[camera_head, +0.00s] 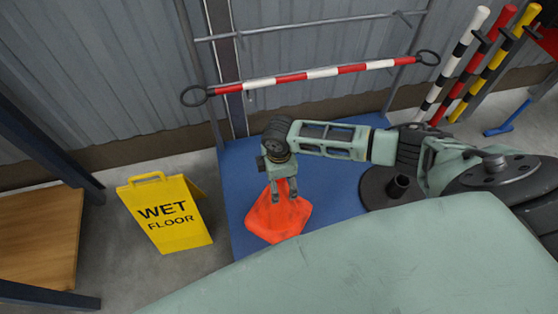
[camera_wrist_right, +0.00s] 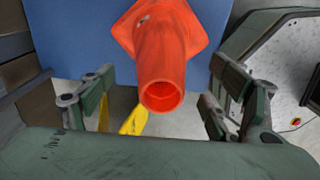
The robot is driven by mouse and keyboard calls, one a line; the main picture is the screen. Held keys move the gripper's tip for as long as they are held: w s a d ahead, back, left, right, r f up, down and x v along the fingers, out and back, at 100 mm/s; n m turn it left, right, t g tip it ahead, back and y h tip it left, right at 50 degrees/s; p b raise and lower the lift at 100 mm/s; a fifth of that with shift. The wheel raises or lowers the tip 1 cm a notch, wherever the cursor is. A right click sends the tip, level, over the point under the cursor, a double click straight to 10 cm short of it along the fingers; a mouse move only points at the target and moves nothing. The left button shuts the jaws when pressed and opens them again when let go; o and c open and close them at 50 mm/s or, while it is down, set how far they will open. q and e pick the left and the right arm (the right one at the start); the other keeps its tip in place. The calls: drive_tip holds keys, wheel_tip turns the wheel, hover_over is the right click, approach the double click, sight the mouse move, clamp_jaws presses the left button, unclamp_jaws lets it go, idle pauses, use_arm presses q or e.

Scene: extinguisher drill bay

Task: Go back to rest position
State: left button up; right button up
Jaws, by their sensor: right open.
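My right gripper (camera_head: 285,190) is at the centre of the head view, pointing down over an orange cone (camera_head: 277,217). The cone stands on a blue surface (camera_head: 238,165). In the right wrist view, the cone (camera_wrist_right: 165,55) shows its round open top between the two fingers of the right gripper (camera_wrist_right: 160,105). The fingers are spread wide, with visible room on both sides of the cone. The gripper holds nothing. My left gripper is not in either view.
A yellow wet floor sign (camera_head: 165,213) stands left of the blue surface. A red and white bar (camera_head: 308,75) crosses the rack behind. Striped poles (camera_head: 487,68) lean at the right. A dark round base (camera_head: 398,186) sits under my right arm. A wooden shelf (camera_head: 40,240) is far left.

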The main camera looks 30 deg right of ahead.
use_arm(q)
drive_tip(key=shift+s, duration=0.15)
use_arm(e)
drive_tip(key=shift+r, duration=1.2)
wheel_tip(320, 180, down, 8)
drive_tip(key=shift+r, duration=0.1)
drive_tip(key=shift+r+p, duration=0.65)
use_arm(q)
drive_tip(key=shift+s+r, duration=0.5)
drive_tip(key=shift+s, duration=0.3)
use_arm(e)
drive_tip(key=shift+r, duration=0.3)
